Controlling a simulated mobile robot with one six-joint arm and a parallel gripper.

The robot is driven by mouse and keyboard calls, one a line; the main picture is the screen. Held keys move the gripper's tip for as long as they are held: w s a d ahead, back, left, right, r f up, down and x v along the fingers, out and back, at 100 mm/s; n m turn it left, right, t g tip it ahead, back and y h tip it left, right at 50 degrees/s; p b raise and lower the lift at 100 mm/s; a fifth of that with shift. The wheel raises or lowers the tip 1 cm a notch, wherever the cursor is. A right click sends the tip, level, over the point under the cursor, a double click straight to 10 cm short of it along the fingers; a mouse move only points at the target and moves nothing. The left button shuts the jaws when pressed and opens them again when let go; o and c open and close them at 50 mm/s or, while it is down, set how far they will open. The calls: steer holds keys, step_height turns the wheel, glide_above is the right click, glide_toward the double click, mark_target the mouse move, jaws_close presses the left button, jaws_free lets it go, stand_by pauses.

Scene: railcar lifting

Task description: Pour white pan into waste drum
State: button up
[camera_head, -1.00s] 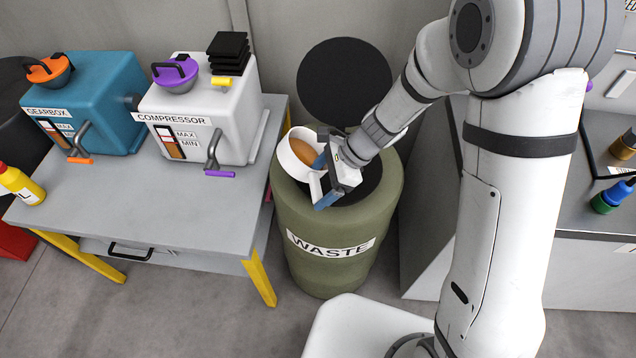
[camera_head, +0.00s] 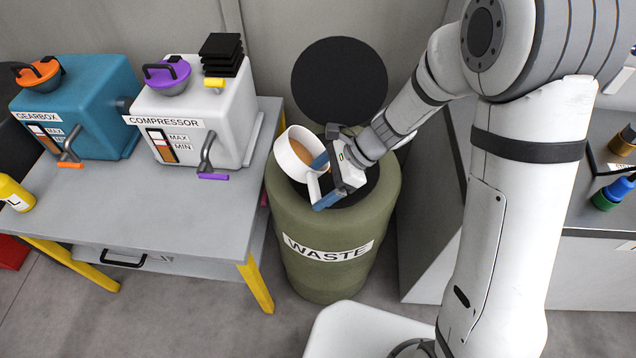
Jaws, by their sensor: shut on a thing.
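The white pan (camera_head: 281,157) is a round cup-like vessel with brown liquid inside, seen over the left part of the waste drum's open top. It is tilted, its mouth leaning to the right. My gripper (camera_head: 322,180), with blue fingertips, is shut on the pan's handle at the pan's right side. The waste drum (camera_head: 330,272) is olive green and labelled WASTE. Its round black lid (camera_head: 339,80) stands raised behind it. Part of the drum's dark opening is hidden by the pan and my gripper. No falling stream of liquid is visible.
A grey table (camera_head: 190,222) to the left holds the teal gearbox (camera_head: 90,110) and the white compressor (camera_head: 195,125). A yellow bottle (camera_head: 14,193) stands at its left edge. A counter with bottles (camera_head: 610,195) is at the right.

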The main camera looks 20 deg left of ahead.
steer(key=shift+w+d+f+g+y+b, duration=0.1)
steer(key=shift+w+d+g+y+b, duration=0.2)
steer(key=shift+y+b, duration=0.45)
steer(key=shift+w+d+g+y+b, duration=0.1)
steer(key=shift+d+g+y+b, duration=0.3)
steer(key=shift+b, duration=0.6)
steer(key=shift+w+d+f+g+y+b, duration=0.25)
steer(key=shift+d+g+y+b, duration=0.25)
steer(key=shift+y+b, duration=0.45)
steer(key=shift+w+d+f+g+y+b, duration=0.25)
steer(key=shift+d+g+y+b, duration=0.2)
steer(key=shift+y+b, duration=0.5)
steer(key=shift+r+t+h+p, duration=0.25)
steer(key=shift+r+h+p, duration=0.3)
steer(key=shift+p, duration=0.45)
steer(key=r+h+p, duration=0.1)
steer(key=p, duration=0.1)
steer(key=shift+r+t+p, duration=0.1)
steer(key=shift+t+p, duration=0.3)
steer(key=h+p, duration=0.1)
steer(key=p, duration=0.1)
steer(key=r+t+h+p, duration=0.1)
steer(key=h+p, duration=0.1)
steer(key=shift+r+t+p, duration=0.15)
steer(key=shift+t+p, duration=0.15)
steer(key=shift+p, duration=0.1)
steer(key=shift+h+p, duration=0.3)
steer(key=shift+h, duration=0.1)
steer(key=shift+f, duration=0.25)
